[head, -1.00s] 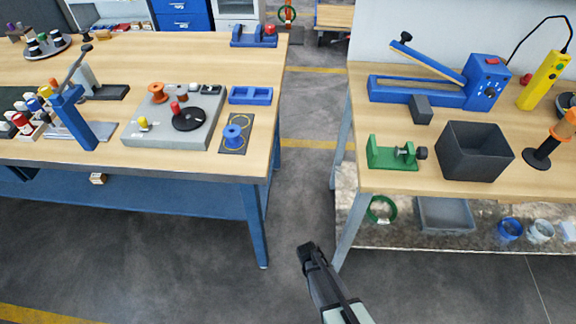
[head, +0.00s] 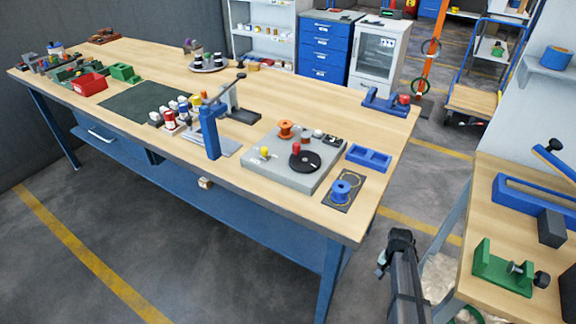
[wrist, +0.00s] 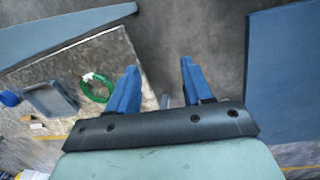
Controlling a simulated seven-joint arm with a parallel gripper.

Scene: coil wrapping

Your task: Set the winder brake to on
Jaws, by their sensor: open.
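A grey flat winder unit (head: 262,173) stands on the long wooden bench in the head view. On its top are a black disc (head: 304,162) with a red knob (head: 296,148), a yellow knob (head: 265,152), an orange spool (head: 286,129) and small black parts near the back. I cannot tell which of these is the brake or how it is set. My gripper (head: 396,245) is low in the gap between the two benches, right of the winder and apart from it. The wrist view shows its two blue fingers (wrist: 158,82) apart and empty, above the floor.
A blue spool (head: 342,190) on a dark plate and a blue tray (head: 368,158) lie right of the winder. A blue upright stand (head: 210,132) is left of it. The right bench holds a green clamp (head: 502,268). The bench edge lies between my gripper and the winder.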

